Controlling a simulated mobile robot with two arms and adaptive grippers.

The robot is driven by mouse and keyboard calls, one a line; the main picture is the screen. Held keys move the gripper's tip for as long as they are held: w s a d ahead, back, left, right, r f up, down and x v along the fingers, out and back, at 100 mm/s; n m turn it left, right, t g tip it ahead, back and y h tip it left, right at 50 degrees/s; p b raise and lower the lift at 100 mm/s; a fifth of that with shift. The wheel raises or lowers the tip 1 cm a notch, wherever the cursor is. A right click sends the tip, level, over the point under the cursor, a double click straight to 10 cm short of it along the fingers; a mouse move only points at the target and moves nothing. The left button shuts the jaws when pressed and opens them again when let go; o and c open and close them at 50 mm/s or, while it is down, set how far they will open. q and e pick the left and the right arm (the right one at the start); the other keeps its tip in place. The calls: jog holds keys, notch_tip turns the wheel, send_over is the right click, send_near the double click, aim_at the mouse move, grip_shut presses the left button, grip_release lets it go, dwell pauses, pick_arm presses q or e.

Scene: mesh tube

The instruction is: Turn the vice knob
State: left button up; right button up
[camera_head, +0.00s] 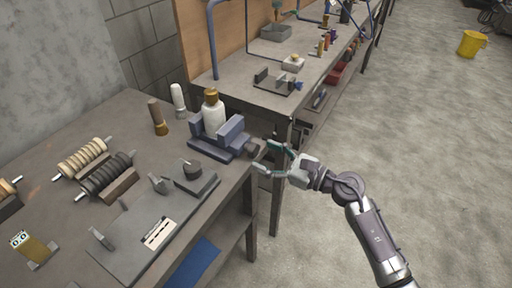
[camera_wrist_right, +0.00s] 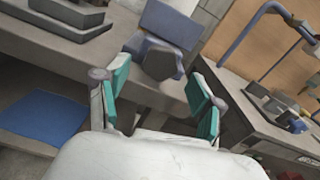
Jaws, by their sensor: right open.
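A blue-grey vice (camera_head: 226,138) sits at the right edge of the near workbench, holding a white bottle-like piece (camera_head: 213,115) with a gold top between its jaws. Its dark grey knob (camera_head: 252,147) sticks out to the right past the bench edge. My right gripper (camera_head: 266,159) is open just right of the knob. In the right wrist view the knob (camera_wrist_right: 161,63) faces me, beyond and between the open fingers of the gripper (camera_wrist_right: 161,98), which have green pads. The fingers look apart from the knob. My left gripper is not in view.
The near workbench (camera_head: 130,115) carries dark and cream ribbed rollers (camera_head: 105,175), upright handled tools (camera_head: 157,117) and a flat grey fixture (camera_head: 150,225). A second bench (camera_head: 240,85) stands behind. The floor at right is clear up to a yellow bucket (camera_head: 471,44).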

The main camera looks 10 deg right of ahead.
aim_at(256, 153)
jog(key=shift+x, duration=1.75)
jog(key=c, duration=1.1)
jog(key=shift+c, duration=0.2)
jog(key=shift+m+p, duration=0.45)
jog(key=shift+m, duration=0.05)
jog(key=m+p, duration=0.1)
jog(key=m, duration=0.1)
jog(key=shift+m, duration=0.3)
jog(key=shift+s+m+p, duration=0.1)
jog(key=shift+m+p, duration=0.6)
jog(key=shift+m, duration=0.9)
